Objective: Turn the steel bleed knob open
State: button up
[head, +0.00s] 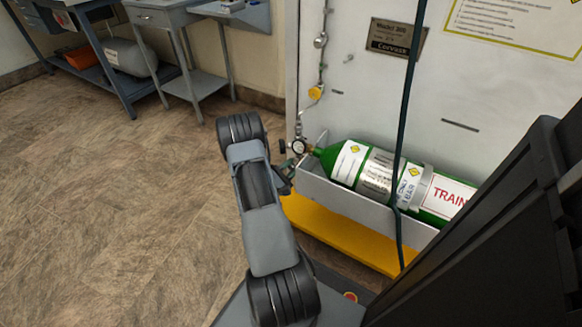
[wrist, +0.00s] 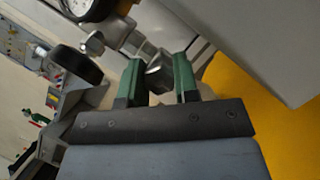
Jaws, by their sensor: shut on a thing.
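In the head view my gripper is mostly hidden behind my own arm, close to the valve end of the green oxygen cylinder (head: 343,160). The knob cannot be made out in the head view. A round pressure gauge (head: 299,146) sits at the cylinder's valve, and its edge shows in the wrist view (wrist: 88,8).
A black round knob (wrist: 76,63) lies left of the fingers. The cylinder lies in a grey tray (head: 340,199) over a yellow base (head: 340,237). A dark hose (head: 405,110) hangs in front. Open floor (head: 130,220) lies to the left.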

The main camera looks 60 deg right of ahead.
dwell(0.3)
jog(key=o, duration=0.9)
jog(key=shift+a, duration=0.1)
jog(key=p+v, duration=0.2)
jog(key=v, duration=1.1)
jog(key=shift+a+f+p, duration=0.2)
jog(key=shift+a+p, duration=0.1)
jog(key=shift+p, duration=0.05)
